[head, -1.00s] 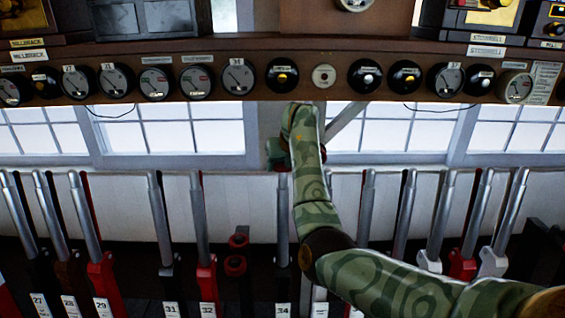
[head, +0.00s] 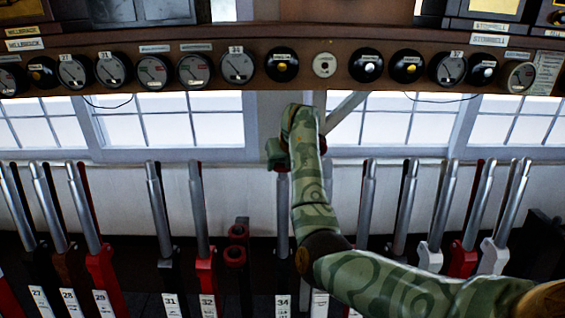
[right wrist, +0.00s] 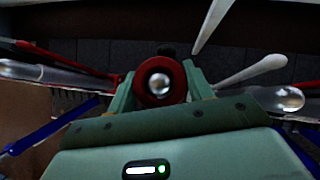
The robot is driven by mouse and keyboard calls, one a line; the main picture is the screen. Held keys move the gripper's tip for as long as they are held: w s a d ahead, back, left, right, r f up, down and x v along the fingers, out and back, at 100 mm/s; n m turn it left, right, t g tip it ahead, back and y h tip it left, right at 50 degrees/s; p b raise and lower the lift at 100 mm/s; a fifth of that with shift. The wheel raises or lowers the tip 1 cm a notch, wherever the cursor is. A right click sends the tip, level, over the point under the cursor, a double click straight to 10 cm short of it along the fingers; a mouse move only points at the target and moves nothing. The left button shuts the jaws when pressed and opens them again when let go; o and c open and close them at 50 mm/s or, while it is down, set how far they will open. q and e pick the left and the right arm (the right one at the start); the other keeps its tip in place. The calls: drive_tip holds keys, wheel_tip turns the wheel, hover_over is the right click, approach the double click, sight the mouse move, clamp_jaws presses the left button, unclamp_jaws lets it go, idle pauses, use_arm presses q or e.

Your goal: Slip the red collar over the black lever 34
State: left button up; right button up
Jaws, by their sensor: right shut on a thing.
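Black lever 34 (head: 283,240) stands upright in the middle of the head view, with a silver upper shaft and a white number plate. My right gripper (head: 278,155) is at the lever's top and hides its tip in the head view. In the right wrist view my right gripper (right wrist: 160,90) is shut on the red collar (right wrist: 143,89). The silver lever end (right wrist: 159,84) shows inside the collar's ring, slightly off-centre. How deep the lever sits in the ring cannot be told. My left gripper is not in view.
Levers stand close on both sides, among them red lever 32 (head: 207,275) and black lever 31 (head: 168,270). Red ring-shaped pieces (head: 236,232) stand left of lever 34. A shelf with gauges (head: 237,66) runs above the levers.

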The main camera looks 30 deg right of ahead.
drive_tip(key=shift+s+f+b, duration=0.1)
drive_tip(key=shift+f+b, duration=0.2)
drive_tip(key=shift+f, duration=0.3)
drive_tip(key=o, duration=1.2)
drive_tip(key=shift+a, duration=0.1)
drive_tip(key=shift+c, duration=0.2)
drive_tip(key=p+v, duration=0.3)
drive_tip(key=shift+r, duration=0.1)
drive_tip(key=p+v, duration=0.6)
drive_tip(key=p, duration=0.1)
